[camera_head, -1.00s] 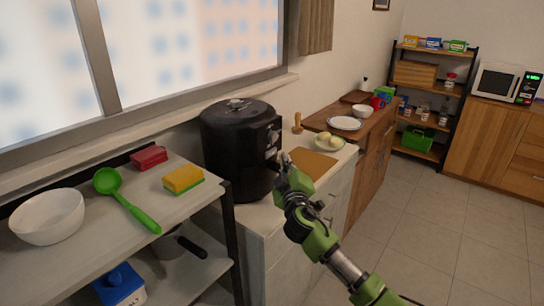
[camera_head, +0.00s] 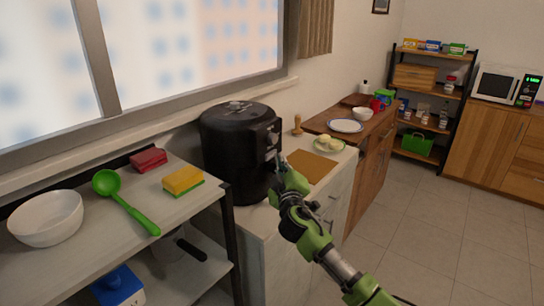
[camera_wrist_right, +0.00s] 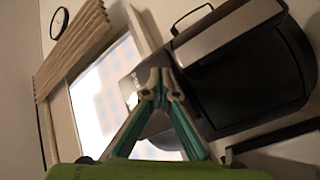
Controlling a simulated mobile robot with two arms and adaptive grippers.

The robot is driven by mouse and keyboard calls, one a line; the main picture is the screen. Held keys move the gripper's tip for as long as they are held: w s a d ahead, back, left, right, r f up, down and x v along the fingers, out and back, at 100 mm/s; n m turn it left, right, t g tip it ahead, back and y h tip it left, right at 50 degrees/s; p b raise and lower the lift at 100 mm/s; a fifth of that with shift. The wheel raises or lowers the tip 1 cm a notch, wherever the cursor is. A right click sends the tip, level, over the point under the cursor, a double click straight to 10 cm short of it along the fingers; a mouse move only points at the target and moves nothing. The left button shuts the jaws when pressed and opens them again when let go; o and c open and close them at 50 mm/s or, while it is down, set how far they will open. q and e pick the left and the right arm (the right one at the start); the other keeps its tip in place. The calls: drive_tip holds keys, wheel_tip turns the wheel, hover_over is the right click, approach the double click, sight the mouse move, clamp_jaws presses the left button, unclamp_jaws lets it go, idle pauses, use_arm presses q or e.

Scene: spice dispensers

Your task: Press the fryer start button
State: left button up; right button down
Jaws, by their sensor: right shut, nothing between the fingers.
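The black fryer (camera_head: 232,150) stands on the white counter by the window, with a panel of light markings on its right-hand side. My right gripper (camera_head: 280,160) is shut and empty, with its tips at or very close to that panel; I cannot tell whether they touch it. In the right wrist view the closed fingertips (camera_wrist_right: 160,78) overlap the dark fryer panel (camera_wrist_right: 134,92) and hide part of it. The fryer's body (camera_wrist_right: 260,85) fills the right of that view. I cannot make out the start button. My left gripper is not in view.
A brown board (camera_head: 312,166) and a plate of pale round food (camera_head: 328,145) lie right of the fryer. A shelf to its left holds a white bowl (camera_head: 46,218), a green ladle (camera_head: 125,205) and sponges (camera_head: 183,180). Open floor (camera_head: 430,235) lies at right.

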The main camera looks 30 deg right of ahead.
idle(0.7)
drive_tip(key=shift+w+a, duration=0.2)
drive_tip(key=shift+w, duration=0.2)
drive_tip(key=shift+w+a+b, duration=0.1)
drive_tip(key=shift+w+b, duration=0.25)
drive_tip(key=shift+b, duration=0.1)
idle(0.4)
drive_tip(key=shift+s, duration=0.1)
drive_tip(key=shift+s+d, duration=0.25)
drive_tip(key=shift+s, duration=0.4)
drive_tip(key=shift+s+d+p, duration=0.3)
drive_tip(key=shift+s+d, duration=0.05)
drive_tip(key=shift+s, duration=0.45)
drive_tip(key=shift+s+d+p, duration=0.25)
drive_tip(key=shift+s+d, duration=0.05)
drive_tip(key=shift+s, duration=0.45)
drive_tip(key=shift+s+d+p, duration=0.3)
drive_tip(key=shift+s+d, duration=0.05)
drive_tip(key=shift+s, duration=0.45)
